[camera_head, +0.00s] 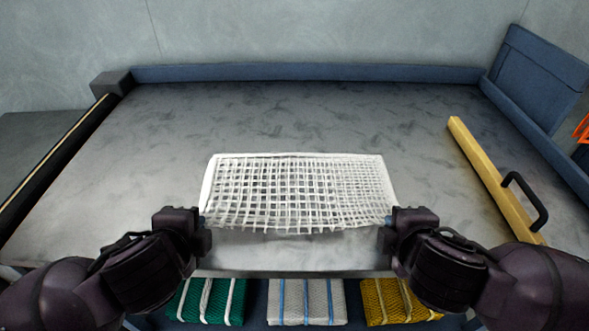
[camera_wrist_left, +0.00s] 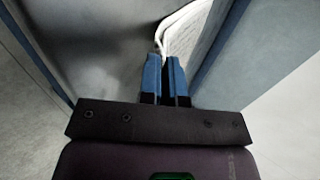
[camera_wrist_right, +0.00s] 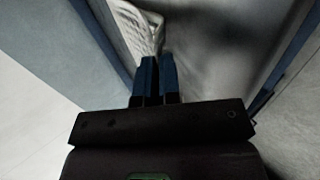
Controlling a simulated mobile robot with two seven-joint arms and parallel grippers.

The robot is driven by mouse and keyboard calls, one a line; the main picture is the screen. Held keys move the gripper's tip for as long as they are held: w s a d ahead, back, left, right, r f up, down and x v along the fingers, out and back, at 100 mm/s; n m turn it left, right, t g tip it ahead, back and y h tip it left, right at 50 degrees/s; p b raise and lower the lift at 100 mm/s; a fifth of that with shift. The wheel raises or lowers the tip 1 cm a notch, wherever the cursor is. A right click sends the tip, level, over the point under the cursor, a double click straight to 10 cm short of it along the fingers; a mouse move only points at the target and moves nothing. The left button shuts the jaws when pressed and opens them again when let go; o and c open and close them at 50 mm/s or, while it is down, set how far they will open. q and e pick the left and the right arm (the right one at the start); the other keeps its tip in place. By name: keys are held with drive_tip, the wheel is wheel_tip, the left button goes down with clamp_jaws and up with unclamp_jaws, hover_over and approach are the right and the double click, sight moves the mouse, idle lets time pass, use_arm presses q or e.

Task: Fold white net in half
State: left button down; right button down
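The white net (camera_head: 295,190) is spread over the grey table in the head view, its far edge straight and its near edge sagging slightly between the grippers. My left gripper (camera_head: 203,222) is at its near left corner. In the left wrist view its blue fingers (camera_wrist_left: 166,58) are nearly together, with the net's white edge at their tips. My right gripper (camera_head: 390,220) is at the near right corner. In the right wrist view its fingers (camera_wrist_right: 155,58) are close together, with the net (camera_wrist_right: 142,28) at their tips. The exact pinch is partly hidden.
The grey table (camera_head: 300,115) is clear behind the net. A yellow bar (camera_head: 490,178) with a black handle lies at the right. Blue rails edge the back and right. Below the front edge lie folded green (camera_head: 208,300), grey (camera_head: 306,302) and yellow (camera_head: 395,300) nets.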

use_arm(q)
drive_tip(key=c, duration=1)
unclamp_jaws()
use_arm(e)
drive_tip(key=c, duration=1)
unclamp_jaws()
use_arm(q)
drive_tip(key=shift+r, duration=0.1)
use_arm(e)
drive_tip(key=shift+r, duration=0.1)
